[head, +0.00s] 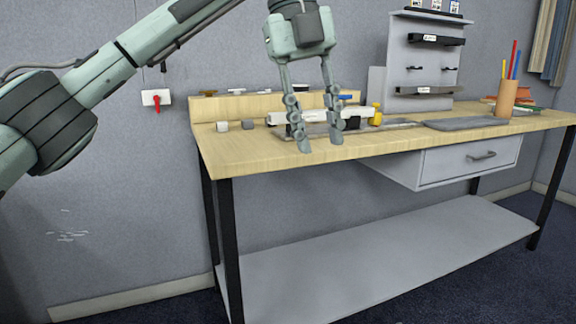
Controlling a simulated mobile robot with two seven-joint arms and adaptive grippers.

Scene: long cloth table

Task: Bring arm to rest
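My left arm (120,66) comes in from the left and reaches across the upper part of the head view. My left gripper (320,143) hangs with its fingers pointing down, in front of the left part of a wooden workbench (240,151). Its two fingers are apart and I see nothing held between them. The fingertips overlap the bench top in the picture; I cannot tell their exact height or distance from it. The fingers partly hide a white and dark item (356,113) on the bench. My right gripper is not in view.
A grey rack (398,60) stands at the back of the bench. A grey slab (466,123), a pencil cup (506,98) and a small yellow item (376,115) are on top. Below are a drawer (470,159) and a bare lower shelf (380,262). A wall is behind.

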